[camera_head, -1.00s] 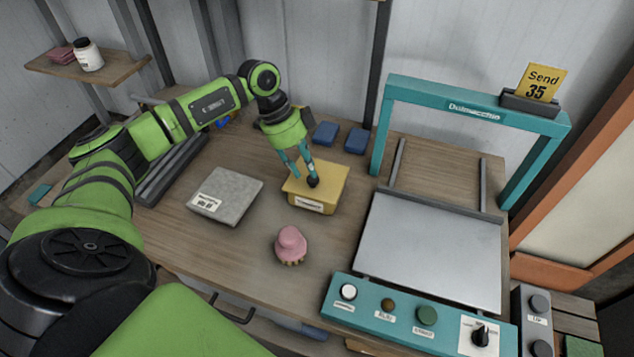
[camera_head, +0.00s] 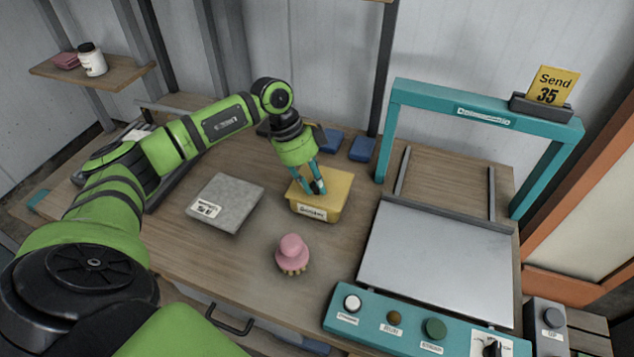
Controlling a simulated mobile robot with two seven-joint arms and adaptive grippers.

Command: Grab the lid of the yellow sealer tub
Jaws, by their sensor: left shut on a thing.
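The yellow sealer tub (camera_head: 330,211) stands on the wooden bench, with a white label on its front. Its yellow lid (camera_head: 341,184) is on top, with a dark knob in the middle. My left gripper (camera_head: 317,190) reaches down from above, its teal fingers shut on the lid's knob. The fingers hide most of the knob. The lid looks seated on the tub; I cannot tell whether there is any gap. My right gripper is not in view.
A grey labelled slab (camera_head: 226,202) lies left of the tub. A pink brush-like object (camera_head: 292,253) stands in front. Blue blocks (camera_head: 362,148) lie behind. A teal-framed machine (camera_head: 436,265) with a flat plate and knobs fills the right side.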

